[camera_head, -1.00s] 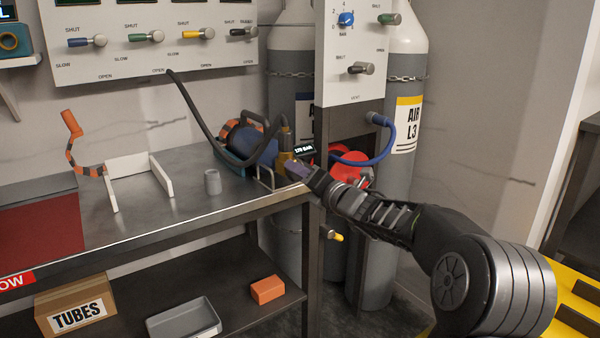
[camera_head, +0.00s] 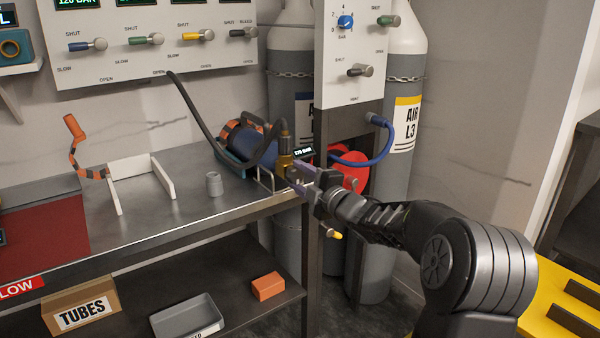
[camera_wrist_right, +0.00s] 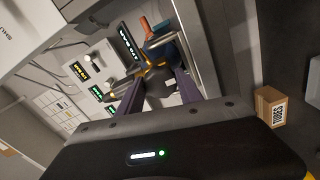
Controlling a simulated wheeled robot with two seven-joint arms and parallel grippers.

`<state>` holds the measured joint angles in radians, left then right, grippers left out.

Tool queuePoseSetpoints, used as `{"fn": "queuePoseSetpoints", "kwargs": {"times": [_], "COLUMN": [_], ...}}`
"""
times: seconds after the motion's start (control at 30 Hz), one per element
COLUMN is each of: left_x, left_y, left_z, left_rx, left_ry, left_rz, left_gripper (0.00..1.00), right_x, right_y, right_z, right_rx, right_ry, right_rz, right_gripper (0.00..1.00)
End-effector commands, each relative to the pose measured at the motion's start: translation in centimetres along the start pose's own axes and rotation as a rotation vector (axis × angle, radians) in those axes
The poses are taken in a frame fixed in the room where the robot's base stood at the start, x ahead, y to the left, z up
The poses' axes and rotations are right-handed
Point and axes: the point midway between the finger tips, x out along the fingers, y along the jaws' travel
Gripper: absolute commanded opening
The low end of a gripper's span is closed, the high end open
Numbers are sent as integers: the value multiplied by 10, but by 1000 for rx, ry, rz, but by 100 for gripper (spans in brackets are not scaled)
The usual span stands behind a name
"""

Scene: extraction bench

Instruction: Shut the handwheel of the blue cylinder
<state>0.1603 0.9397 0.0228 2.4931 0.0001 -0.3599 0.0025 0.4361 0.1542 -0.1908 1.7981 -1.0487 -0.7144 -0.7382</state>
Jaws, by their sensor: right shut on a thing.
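The blue cylinder (camera_head: 252,142) lies on the bench near its right end, with its brass valve (camera_head: 285,166) facing right. It also shows in the right wrist view (camera_wrist_right: 170,50) beyond the fingers. My right gripper (camera_head: 296,179) is at the valve end, its purple fingers on either side of a dark round part, the handwheel (camera_wrist_right: 160,86). The gripper is shut on it. In the head view the handwheel is hidden by the fingers. My left gripper is out of view.
A gauge display (camera_head: 304,153) sits just beyond the valve. A black hose (camera_head: 205,127) arches to the cylinder from the wall panel (camera_head: 150,70). A blue hose (camera_head: 378,155) and a red object (camera_head: 350,168) are behind my right gripper.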

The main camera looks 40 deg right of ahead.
Motion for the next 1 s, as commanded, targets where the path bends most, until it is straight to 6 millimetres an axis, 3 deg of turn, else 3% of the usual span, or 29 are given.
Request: {"fn": "queuePoseSetpoints", "kwargs": {"times": [1.0], "left_x": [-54], "left_y": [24], "left_z": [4], "left_rx": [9], "left_ry": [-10], "left_rz": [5], "left_gripper": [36], "right_x": [-1], "right_y": [-1], "right_z": [-1], "right_rx": [965], "right_ry": [-4], "right_rz": [-2], "right_gripper": [2]}}
